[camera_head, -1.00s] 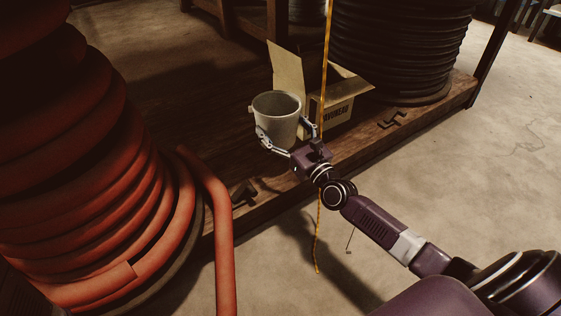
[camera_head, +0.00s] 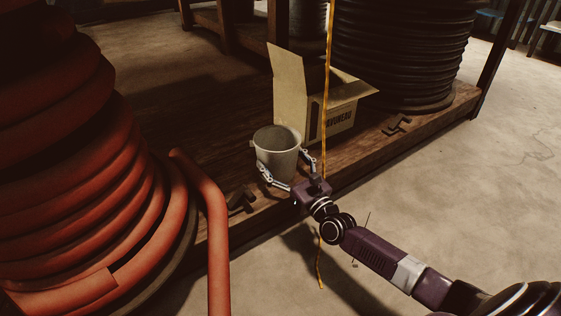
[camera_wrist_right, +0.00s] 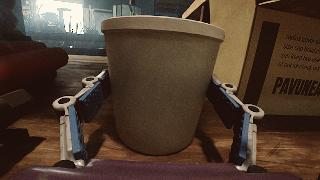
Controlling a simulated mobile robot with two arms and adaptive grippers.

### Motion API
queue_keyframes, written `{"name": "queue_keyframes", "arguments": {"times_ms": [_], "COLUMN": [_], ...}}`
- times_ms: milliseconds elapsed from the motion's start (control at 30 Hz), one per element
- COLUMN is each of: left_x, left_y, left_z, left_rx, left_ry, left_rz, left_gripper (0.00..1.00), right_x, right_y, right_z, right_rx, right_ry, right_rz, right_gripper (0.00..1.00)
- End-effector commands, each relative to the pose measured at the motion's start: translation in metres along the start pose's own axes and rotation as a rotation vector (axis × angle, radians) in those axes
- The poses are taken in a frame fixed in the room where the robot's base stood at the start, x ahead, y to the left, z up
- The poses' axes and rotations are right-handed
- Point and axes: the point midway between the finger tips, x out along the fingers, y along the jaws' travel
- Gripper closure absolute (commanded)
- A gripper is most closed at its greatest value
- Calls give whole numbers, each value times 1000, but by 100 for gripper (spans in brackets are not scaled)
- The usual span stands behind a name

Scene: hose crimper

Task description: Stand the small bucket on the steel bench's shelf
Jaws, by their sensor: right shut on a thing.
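The small bucket (camera_head: 277,153) is pale grey, upright and open at the top. It is at the front of a low, dark wooden platform (camera_head: 352,155). My right gripper (camera_head: 284,172) is shut on the bucket, with one finger on each side of it. In the right wrist view the bucket (camera_wrist_right: 165,90) fills the middle between the blue-padded fingers (camera_wrist_right: 165,120). Its base is at or just above the wood; I cannot tell if it touches. My left gripper is not in view. I cannot make out a steel bench for certain.
An open cardboard box (camera_head: 340,118) stands just behind and right of the bucket. A yellow rope (camera_head: 326,75) hangs in front of the box. A large red hose coil (camera_head: 90,190) fills the left. A black hose coil (camera_head: 400,50) stands behind. A small dark metal piece (camera_head: 241,200) lies left of the bucket.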

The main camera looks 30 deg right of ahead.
Motion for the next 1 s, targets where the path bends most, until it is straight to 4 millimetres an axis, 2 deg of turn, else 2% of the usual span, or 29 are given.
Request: {"name": "queue_keyframes", "arguments": {"times_ms": [133, 167, 300, 667, 867, 1000], "left_x": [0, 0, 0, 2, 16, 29], "left_y": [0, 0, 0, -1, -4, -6], "left_z": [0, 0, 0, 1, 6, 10], "left_rx": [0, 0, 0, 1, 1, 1], "left_ry": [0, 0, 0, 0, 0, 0], "left_rz": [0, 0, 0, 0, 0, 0], "left_gripper": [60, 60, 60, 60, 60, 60], "right_x": [0, 0, 0, -2, -29, -61], "right_y": [0, 0, 0, 0, 0, 0], "right_z": [0, -1, 0, 1, 3, 4], "right_rx": [0, 0, 0, -1, -3, -2], "right_ry": [0, 1, 1, 1, 5, 7], "right_rz": [0, 0, 0, 0, 1, 2], "right_gripper": [44, 17, 1, 0, 0, 0]}}
